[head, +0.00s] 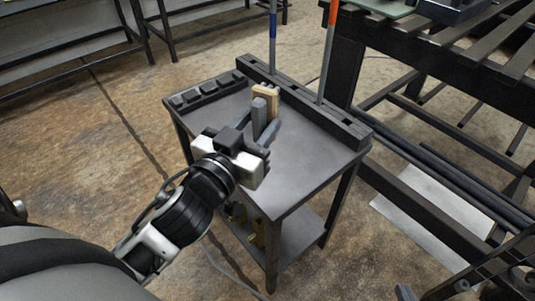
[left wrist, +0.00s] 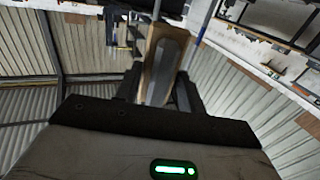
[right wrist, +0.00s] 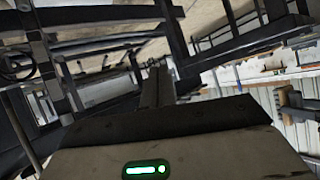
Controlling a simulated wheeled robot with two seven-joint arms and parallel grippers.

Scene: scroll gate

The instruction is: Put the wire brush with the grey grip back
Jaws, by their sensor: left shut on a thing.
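The wire brush has a pale wooden body (head: 266,97) and a grey grip (head: 259,112). My left gripper (head: 266,124) is shut on it and holds it upright over the dark cart top (head: 300,165). In the left wrist view the brush (left wrist: 163,65) stands between the two fingers, grey part facing the camera. Its lower end is hidden by the gripper, so I cannot tell whether it touches the cart. My right gripper shows in the right wrist view (right wrist: 156,75), its fingers together and empty.
A long dark rack (head: 343,124) along the cart's back edge holds a blue rod (head: 272,40) and an orange rod (head: 328,50). A low dark slotted holder (head: 205,92) lies at the left edge. A slatted workbench (head: 470,55) stands right. The cart's front right top is clear.

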